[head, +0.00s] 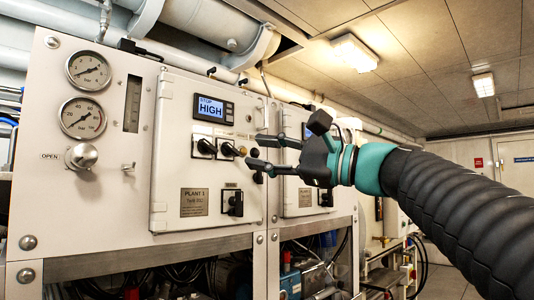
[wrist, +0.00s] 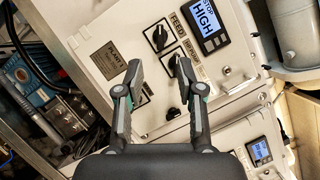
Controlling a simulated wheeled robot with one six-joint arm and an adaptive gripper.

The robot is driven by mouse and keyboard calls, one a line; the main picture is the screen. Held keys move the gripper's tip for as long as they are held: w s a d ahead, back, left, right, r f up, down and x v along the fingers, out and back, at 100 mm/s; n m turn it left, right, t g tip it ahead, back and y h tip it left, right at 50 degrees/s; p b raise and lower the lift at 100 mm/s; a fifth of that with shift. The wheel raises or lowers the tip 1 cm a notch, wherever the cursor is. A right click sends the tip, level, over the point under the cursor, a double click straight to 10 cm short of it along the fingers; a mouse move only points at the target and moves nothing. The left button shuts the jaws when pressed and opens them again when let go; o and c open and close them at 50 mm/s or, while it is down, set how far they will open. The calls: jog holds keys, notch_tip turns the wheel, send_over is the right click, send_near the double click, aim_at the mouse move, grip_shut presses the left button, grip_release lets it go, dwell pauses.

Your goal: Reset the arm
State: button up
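My gripper (head: 252,151) reaches in from the right on my dark ribbed arm, in front of the white control panel (head: 172,165). Its two fingers are spread with nothing between them. In the wrist view the open gripper (wrist: 158,64) points at the panel, and its right fingertip overlaps the lower black switch (wrist: 173,66). I cannot tell whether they touch. The black feed switch (wrist: 158,38) is clear of the fingers. The display (head: 212,109) reads STOP and HIGH; it also shows in the wrist view (wrist: 207,23).
Two gauges (head: 89,70) and a round valve knob (head: 82,155) are on the left of the cabinet. A second panel (head: 297,190) stands behind my gripper. Pipes (head: 205,25) run overhead. Open room lies right, towards a door (head: 518,165).

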dwell(0.3)
jog(key=w+d+f+n+t+h, duration=0.1)
jog(key=w+f+h, duration=0.2)
jog(key=f, duration=0.4)
jog(key=w+d+f+n+h, duration=0.1)
jog(key=w+f+h, duration=0.1)
jog(key=f, duration=0.5)
jog(key=s+d+f+n+h, duration=0.1)
jog(key=d+f+h, duration=0.15)
jog(key=f, duration=0.45)
jog(key=s+d+f+n+h, duration=0.1)
jog(key=s+d+f+h, duration=0.15)
jog(key=f, duration=0.55)
jog(key=s+d+f+n+g+h, duration=0.1)
jog(key=s+d+f+h, duration=0.3)
jog(key=s+f, duration=0.5)
jog(key=s+d+f+n+g+h, duration=0.1)
jog(key=s+d+f+n+h, duration=0.3)
jog(key=s+d+f, duration=0.5)
jog(key=shift+s+d+f+n+g+h, duration=0.25)
jog(key=shift+s+f+h, duration=0.2)
jog(key=shift+f, duration=2.15)
